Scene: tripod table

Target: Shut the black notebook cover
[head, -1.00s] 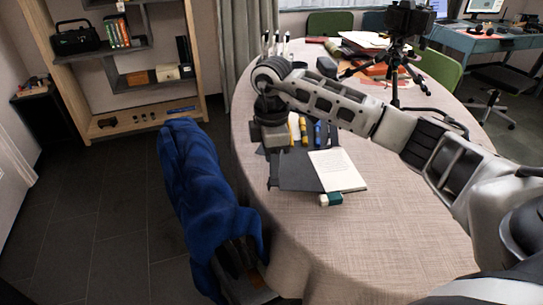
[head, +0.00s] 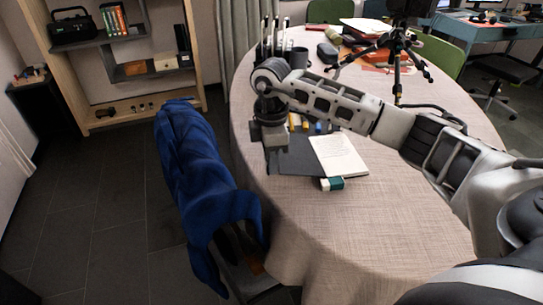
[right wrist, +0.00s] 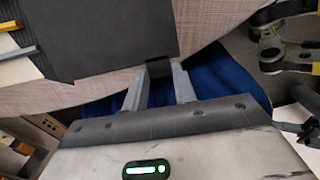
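The notebook lies open on the round table, its black cover (head: 297,163) spread flat at left and its white page (head: 338,154) at right. In the right wrist view the black cover (right wrist: 110,35) fills the upper left, with a small dark tab (right wrist: 159,68) sticking out from its edge. My right gripper (right wrist: 158,80) is open, its two fingers apart on either side of the tab; I cannot tell whether they touch it. In the head view the right gripper (head: 275,144) points down at the cover's left edge and hides the tab. My left gripper is not in view.
A white and teal eraser (head: 332,184) lies just in front of the notebook. Yellow and blue items (head: 305,124) lie behind it, partly under my arm. A mug (head: 299,57) and tripod (head: 397,50) stand farther back. A blue-draped object (head: 195,170) stands left of the table.

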